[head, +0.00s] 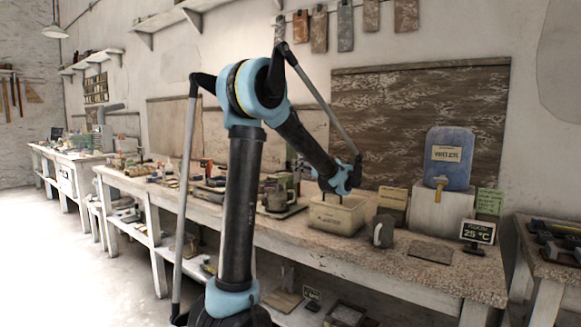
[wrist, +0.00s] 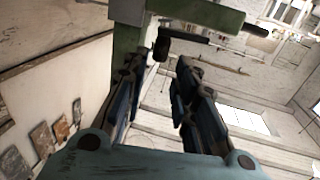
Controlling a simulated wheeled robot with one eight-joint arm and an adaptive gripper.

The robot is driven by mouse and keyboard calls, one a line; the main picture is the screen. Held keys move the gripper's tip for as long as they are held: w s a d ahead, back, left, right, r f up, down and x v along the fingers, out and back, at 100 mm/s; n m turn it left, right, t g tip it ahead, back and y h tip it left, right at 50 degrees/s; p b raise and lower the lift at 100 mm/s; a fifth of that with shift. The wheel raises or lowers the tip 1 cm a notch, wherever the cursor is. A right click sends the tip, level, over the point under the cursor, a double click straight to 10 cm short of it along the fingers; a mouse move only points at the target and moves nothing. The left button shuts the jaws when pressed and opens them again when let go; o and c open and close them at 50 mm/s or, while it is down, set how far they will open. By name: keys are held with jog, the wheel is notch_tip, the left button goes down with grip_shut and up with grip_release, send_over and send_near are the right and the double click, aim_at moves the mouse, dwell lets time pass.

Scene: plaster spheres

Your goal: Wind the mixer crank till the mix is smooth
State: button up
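The mixer shows in the wrist view as a worn green body (wrist: 130,12) with a green arm (wrist: 195,13) across the top. A dark crank-like bar with a rounded end (wrist: 162,46) hangs below that arm, just beyond my fingertips. In the head view, a grey-green machine (head: 283,192) on the bench, left of my wrist, looks like the mixer. My gripper (wrist: 158,72) is open, with its two dark fingers apart and nothing seen between them. Whether a finger touches the bar I cannot tell. The mix itself is not visible.
A cream tub (head: 337,214) stands below my wrist. A grey mug (head: 382,231), a blue water container (head: 450,158) on a pale block (head: 443,207) and a temperature display (head: 478,233) are to the right. Tools crowd the bench to the left. The floor at left is clear.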

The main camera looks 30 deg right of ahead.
jog(key=shift+x, duration=2.9)
grip_shut()
